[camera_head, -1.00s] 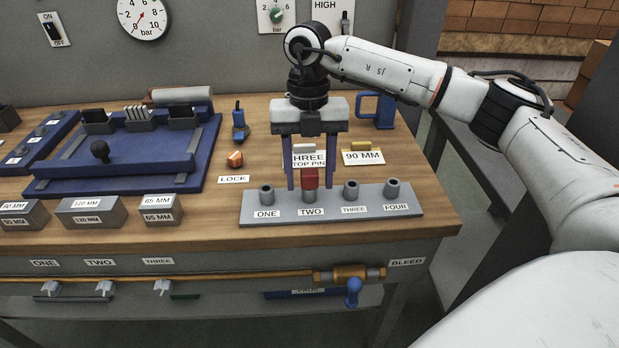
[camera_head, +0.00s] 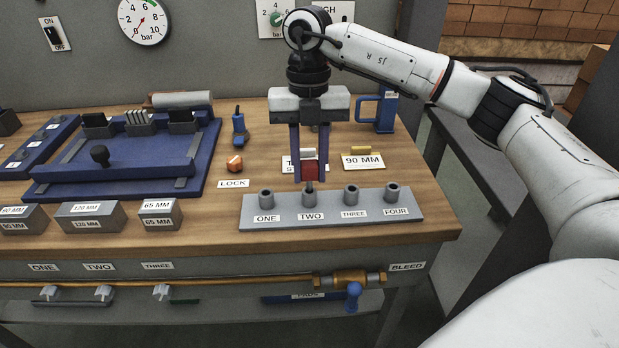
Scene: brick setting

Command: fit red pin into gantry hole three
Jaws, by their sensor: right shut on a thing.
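The red pin (camera_head: 310,171) is between the fingers of my right gripper (camera_head: 310,176), which is shut on it and points down. The pin's dark lower end reaches down to the top of hole two (camera_head: 310,199); I cannot tell if its tip is clear of the hole. The gantry, a grey bar (camera_head: 332,218) with raised round holes labelled ONE to FOUR, lies near the table's front edge. Hole three (camera_head: 351,194) is just right of the pin and looks empty. My left gripper is not in view.
A card behind the pin is mostly hidden by my gripper. A 90 MM block (camera_head: 363,161) and a blue frame (camera_head: 376,111) stand behind the bar. An orange piece (camera_head: 235,163) and a blue fixture (camera_head: 118,165) are left. Grey blocks (camera_head: 91,217) line the front left.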

